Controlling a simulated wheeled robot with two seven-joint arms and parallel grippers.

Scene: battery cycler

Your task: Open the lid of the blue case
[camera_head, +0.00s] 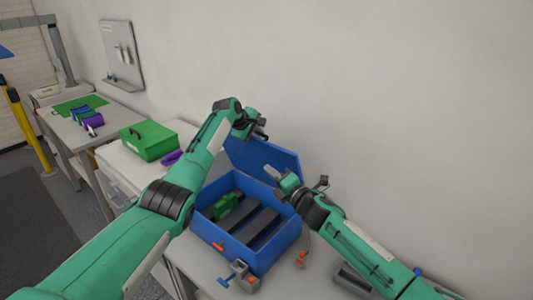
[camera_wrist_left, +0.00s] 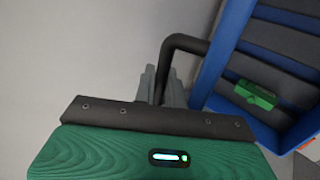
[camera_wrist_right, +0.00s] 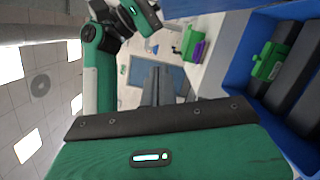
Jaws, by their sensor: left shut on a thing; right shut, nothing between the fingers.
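The blue case (camera_head: 250,255) stands on the table with its lid (camera_head: 265,158) raised, leaning back at the wall side. Dark bars and a green block (camera_head: 226,207) are inside; the block also shows in the left wrist view (camera_wrist_left: 256,95). My left gripper (camera_head: 257,130) is at the lid's upper edge. In the left wrist view its fingers (camera_wrist_left: 165,85) are shut on a dark bent handle (camera_wrist_left: 185,42). My right gripper (camera_head: 290,183) is shut and empty near the case's right rear side; its fingers (camera_wrist_right: 157,85) show in the right wrist view.
A grey clamp-like part (camera_head: 240,276) stands at the case's front and a small orange part (camera_head: 302,258) lies to its right. A green box (camera_head: 148,140) and a purple item (camera_head: 170,157) sit on the surface to the left. The wall is close behind.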

